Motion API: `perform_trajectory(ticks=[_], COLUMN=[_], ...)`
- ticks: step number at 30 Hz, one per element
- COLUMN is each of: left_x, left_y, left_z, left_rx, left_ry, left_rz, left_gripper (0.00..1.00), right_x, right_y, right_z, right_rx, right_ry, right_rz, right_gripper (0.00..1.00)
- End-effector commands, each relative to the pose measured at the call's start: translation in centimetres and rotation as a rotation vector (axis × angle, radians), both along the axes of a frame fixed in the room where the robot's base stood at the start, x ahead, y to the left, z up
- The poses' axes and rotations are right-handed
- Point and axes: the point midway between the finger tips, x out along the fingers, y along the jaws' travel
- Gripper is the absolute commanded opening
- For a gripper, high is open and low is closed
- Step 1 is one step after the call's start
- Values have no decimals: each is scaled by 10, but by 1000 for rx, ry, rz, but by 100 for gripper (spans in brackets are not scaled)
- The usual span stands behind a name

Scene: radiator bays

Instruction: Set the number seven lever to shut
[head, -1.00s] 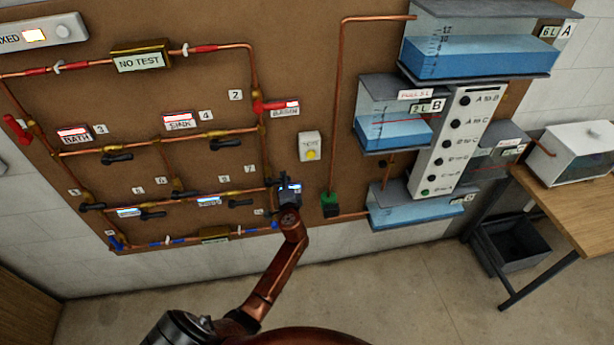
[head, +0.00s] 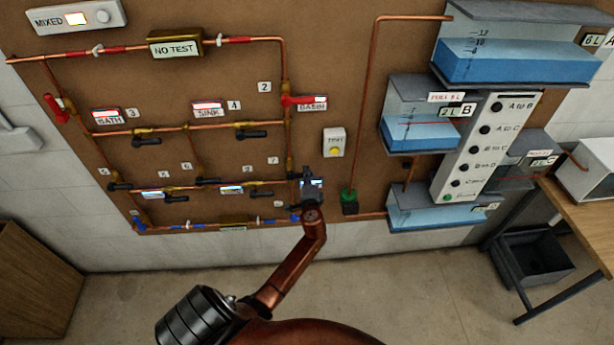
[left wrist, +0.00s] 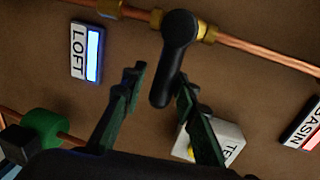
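In the left wrist view a black lever (left wrist: 175,65) hangs from a brass valve on a copper pipe and stands across that pipe. My left gripper (left wrist: 160,80) is open around it, with the lever between the fingertips, close to the right finger. A gap shows on the left finger's side. In the head view my left gripper (head: 311,182) is at the panel, right of the number 7 label (head: 273,160), and largely hides the lever there. No number is readable in the wrist view. My right gripper is not in view.
A LOFT sign (left wrist: 87,52) is left of the lever, and the TEST box (left wrist: 212,142) sits behind the right finger. A green valve (head: 349,195) is right of my gripper. Water tanks (head: 424,130) stand further right. Other black levers (head: 257,134) line the pipes at left.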

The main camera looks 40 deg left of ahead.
Motion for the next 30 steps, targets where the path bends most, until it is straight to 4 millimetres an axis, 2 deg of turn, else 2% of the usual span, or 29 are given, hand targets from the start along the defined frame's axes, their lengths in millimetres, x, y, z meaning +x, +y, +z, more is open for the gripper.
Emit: perform_trajectory(ticks=[10, 14, 24, 30], left_x=[0, -6, -52, -74], left_y=[0, -7, -53, -75], left_z=[2, 3, 15, 22], left_rx=[1, -1, -2, -1], left_ry=[-4, -4, -3, -2], left_rz=[-1, -1, 0, -1], left_gripper=[34, 34, 34, 34], right_x=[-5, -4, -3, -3], right_y=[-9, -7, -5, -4], right_z=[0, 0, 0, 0], right_rx=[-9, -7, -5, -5], right_ry=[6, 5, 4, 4], right_rz=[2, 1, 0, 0], right_gripper=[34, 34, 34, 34])
